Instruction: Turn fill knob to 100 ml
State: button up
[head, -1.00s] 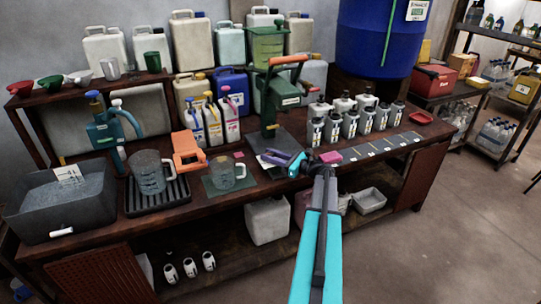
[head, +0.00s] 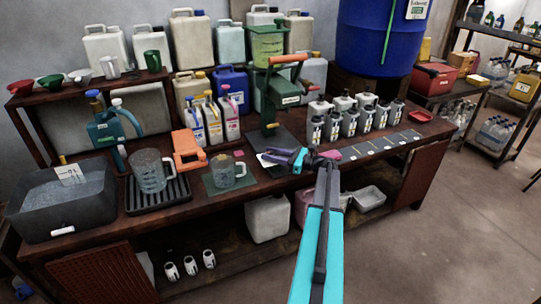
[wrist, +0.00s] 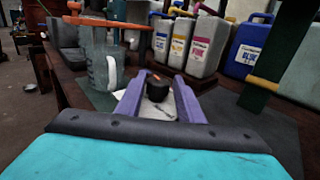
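The green dispenser (head: 268,88) stands on the bench with a see-through green hopper (head: 267,42) on top and an orange lever (head: 289,60). My gripper (head: 272,157) is low over the bench in front of the dispenser's foot, pointing left. In the wrist view my gripper (wrist: 158,92) is open, with a purple finger on each side. A black round knob (wrist: 157,90) with a small orange mark shows between the fingers, over a white plate (wrist: 158,108). I cannot tell whether the fingers touch it. The knob cannot be made out in the head view.
A clear measuring jug (head: 224,171) stands left of my gripper on a green mat; it also shows in the wrist view (wrist: 102,62). An orange device (head: 188,151) and small labelled jugs (head: 213,120) stand behind. Several grey bottles (head: 333,127) stand to the right.

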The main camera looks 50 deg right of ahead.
jog(key=shift+o, duration=0.9)
jog(key=shift+a, duration=0.1)
jog(key=b+v, duration=0.1)
jog(key=v, duration=1.2)
jog(key=shift+s+d+b, duration=0.25)
jog(key=shift+s+b, duration=0.05)
jog(key=shift+b, duration=0.1)
